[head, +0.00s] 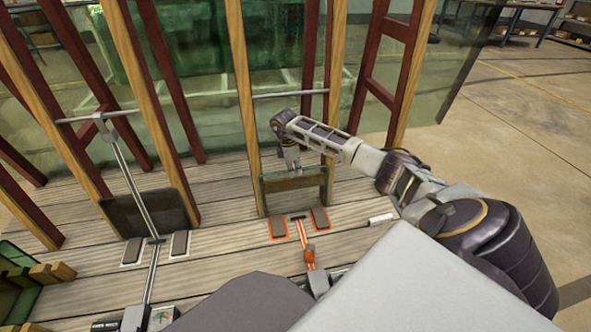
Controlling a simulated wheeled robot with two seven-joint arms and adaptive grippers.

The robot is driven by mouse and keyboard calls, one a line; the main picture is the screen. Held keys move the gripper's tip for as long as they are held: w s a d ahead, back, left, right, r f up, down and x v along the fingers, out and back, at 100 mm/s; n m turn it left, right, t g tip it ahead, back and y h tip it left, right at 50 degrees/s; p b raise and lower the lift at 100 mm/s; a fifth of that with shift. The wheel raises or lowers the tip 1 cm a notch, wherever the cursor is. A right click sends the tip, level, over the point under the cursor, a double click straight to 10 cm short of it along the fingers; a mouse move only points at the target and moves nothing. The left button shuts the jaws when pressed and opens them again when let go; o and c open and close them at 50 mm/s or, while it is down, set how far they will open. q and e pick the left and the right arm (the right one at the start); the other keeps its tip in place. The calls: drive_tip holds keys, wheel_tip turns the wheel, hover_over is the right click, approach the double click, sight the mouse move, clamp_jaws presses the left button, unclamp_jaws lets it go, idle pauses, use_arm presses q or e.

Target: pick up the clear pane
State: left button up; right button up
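The clear pane (293,190) is a small upright see-through sheet with a greenish edge. It stands in the middle of the head view, above a stand with orange-outlined pads. My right arm comes in from the right, and its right gripper (292,168) points down at the middle of the pane's top edge. The fingertips are at or very near that edge; I cannot tell whether they are closed on it. My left gripper is not in view.
A darker pane (150,212) leans at a second stand on the left. Wooden posts (243,95) and dark red posts rise around the slatted deck (225,225). Large glass sheets stand behind. A green box (15,285) is at the lower left. Open floor lies to the right.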

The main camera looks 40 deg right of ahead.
drive_tip(key=shift+w+r, duration=0.1)
clamp_jaws()
drive_tip(key=shift+d+r, duration=0.1)
idle(0.3)
drive_tip(key=shift+r, duration=0.45)
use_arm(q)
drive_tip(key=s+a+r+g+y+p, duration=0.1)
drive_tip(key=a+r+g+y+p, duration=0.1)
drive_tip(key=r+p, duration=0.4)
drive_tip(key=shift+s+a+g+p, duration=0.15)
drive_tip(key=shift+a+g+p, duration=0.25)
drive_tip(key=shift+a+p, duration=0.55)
use_arm(e)
wheel_tip(320, 180, up, 27)
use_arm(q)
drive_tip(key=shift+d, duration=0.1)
use_arm(e)
drive_tip(key=shift+f, duration=0.1)
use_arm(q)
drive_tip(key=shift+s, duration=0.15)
use_arm(e)
drive_tip(key=shift+f, duration=0.1)
